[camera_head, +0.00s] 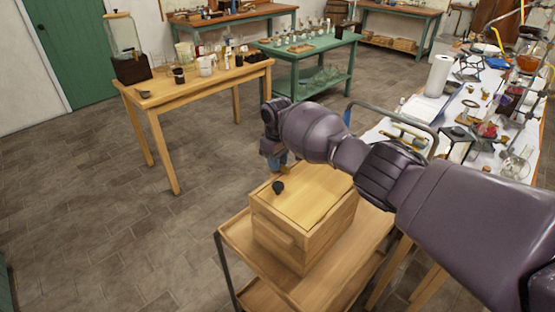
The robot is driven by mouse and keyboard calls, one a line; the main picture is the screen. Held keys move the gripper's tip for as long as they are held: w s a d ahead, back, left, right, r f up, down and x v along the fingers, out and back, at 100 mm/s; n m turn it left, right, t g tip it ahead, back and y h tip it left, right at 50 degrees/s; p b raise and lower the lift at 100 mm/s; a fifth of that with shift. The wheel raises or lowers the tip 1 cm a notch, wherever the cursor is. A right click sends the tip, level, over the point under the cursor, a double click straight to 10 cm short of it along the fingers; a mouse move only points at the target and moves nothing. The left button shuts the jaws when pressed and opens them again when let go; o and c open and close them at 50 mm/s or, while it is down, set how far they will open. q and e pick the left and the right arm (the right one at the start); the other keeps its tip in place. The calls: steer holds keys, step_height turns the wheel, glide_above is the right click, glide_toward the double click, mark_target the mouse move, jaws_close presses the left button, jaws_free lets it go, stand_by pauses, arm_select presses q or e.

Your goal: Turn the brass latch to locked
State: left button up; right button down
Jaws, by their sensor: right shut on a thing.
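My right gripper (279,166) points down at the far left edge of the box, behind the knob. It is shut on a small brass-coloured piece at its fingertips, which looks like the brass latch; the fingers hide most of it, so its turn position cannot be told. My left gripper is not in view.
The cart (238,241) has bare top around the box. A wooden table (150,92) with jars and glassware stands at back left. A green table (300,55) stands behind. A crowded bench (395,128) with glassware is at right. The floor at left is clear.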

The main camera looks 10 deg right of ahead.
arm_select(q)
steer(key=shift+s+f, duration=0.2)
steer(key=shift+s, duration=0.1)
arm_select(e)
steer(key=c, duration=1)
jaws_free()
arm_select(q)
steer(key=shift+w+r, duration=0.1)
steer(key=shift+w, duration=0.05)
arm_select(e)
steer(key=shift+o, duration=0.2)
steer(key=shift+r, duration=0.1)
steer(key=shift+r, duration=0.3)
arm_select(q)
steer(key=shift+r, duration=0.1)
arm_select(e)
step_height(320, 180, up, 10)
